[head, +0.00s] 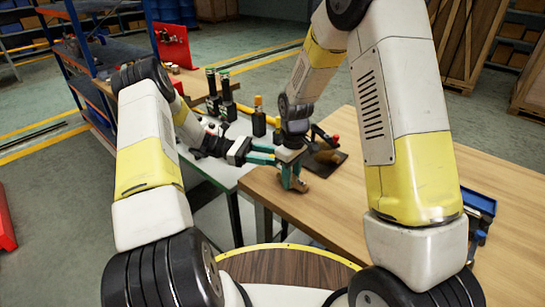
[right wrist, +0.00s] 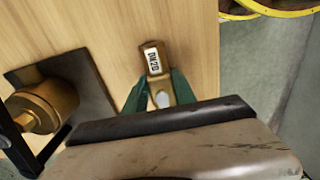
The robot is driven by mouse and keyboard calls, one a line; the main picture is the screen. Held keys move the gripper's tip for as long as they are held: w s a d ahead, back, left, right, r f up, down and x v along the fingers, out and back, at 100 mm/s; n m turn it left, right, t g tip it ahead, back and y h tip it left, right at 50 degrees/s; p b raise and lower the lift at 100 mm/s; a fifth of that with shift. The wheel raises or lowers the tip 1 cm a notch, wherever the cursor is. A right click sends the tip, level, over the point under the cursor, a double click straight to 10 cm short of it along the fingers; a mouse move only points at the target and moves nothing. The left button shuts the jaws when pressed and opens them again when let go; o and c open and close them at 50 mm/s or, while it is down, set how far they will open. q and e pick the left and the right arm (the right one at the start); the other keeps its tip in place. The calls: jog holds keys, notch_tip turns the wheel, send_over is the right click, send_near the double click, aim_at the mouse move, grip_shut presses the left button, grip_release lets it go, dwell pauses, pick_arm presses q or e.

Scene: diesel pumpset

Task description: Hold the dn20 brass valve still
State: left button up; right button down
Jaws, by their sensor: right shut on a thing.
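The brass valve (right wrist: 155,62) lies over the wooden table in the right wrist view, with a white DN20 label on its body. The teal fingers of my right gripper (right wrist: 160,95) are on either side of its near end and are shut on it. In the head view my right gripper (head: 292,180) points down at the left part of the wooden table; the valve is mostly hidden there. My left gripper (head: 262,154) comes in from the left, close beside the right one. Its two teal fingers look apart, and I see nothing between them.
A dark plate (right wrist: 88,85) with a larger brass fitting (right wrist: 45,106) stands close to the valve. Bottles (head: 259,118) stand behind the grippers. A blue bin (head: 478,203) is at the table's right edge. The front of the wooden table (head: 330,205) is clear.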

pick_arm(q)
jog(key=shift+d, duration=0.35)
grip_shut()
dwell(1.2)
